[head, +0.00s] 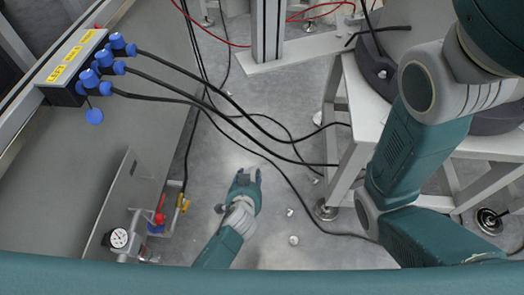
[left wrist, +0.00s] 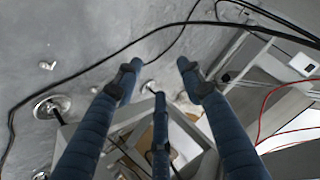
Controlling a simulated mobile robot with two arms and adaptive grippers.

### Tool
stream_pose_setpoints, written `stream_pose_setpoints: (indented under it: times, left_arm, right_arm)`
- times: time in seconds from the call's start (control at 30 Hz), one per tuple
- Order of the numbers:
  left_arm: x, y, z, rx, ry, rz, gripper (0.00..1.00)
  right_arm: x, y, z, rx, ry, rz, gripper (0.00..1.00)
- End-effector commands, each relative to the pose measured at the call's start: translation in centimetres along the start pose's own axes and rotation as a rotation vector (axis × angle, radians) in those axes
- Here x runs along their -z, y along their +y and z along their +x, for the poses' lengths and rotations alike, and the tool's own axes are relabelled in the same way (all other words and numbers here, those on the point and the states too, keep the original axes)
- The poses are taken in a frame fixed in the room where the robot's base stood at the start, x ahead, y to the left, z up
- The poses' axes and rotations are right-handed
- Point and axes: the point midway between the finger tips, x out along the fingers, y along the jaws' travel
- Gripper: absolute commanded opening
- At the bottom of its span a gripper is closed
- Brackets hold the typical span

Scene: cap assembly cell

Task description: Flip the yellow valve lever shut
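The yellow valve lever (head: 183,202) is small and sits on the piping at the lower right end of the grey cabinet in the head view. Whether it stands open or shut is too small to tell. My left gripper (head: 246,178) is to the right of the lever, apart from it, over the floor. In the left wrist view the fingers of my left gripper (left wrist: 157,75) are spread with nothing between them. The lever does not show in the left wrist view. My right gripper is not in view; only my right arm shows at the right.
A red valve handle (head: 160,217) and a pressure gauge (head: 119,238) sit left of the yellow lever. Black cables (head: 255,148) run from the blue connectors (head: 118,42) across the floor. A white stand (head: 350,160) is at right. Floor between lever and gripper looks clear.

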Motion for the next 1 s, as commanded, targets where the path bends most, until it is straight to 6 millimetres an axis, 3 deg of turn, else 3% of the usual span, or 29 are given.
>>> stream_pose_setpoints:
  times: [0.3, 0.6, 1.0]
  left_arm:
    - [6.0, -0.6, -1.7, -0.044, 0.208, -0.066, 0.39]
    - [10.4, -1.5, -3.9, -0.066, 0.366, -0.11, 0.39]
    - [11.9, -1.9, -4.8, -0.071, 0.419, -0.124, 0.39]
  right_arm:
    - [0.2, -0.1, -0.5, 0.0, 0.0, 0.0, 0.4]
    - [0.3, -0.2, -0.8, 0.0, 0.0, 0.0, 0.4]
    - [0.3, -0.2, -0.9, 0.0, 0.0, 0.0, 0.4]
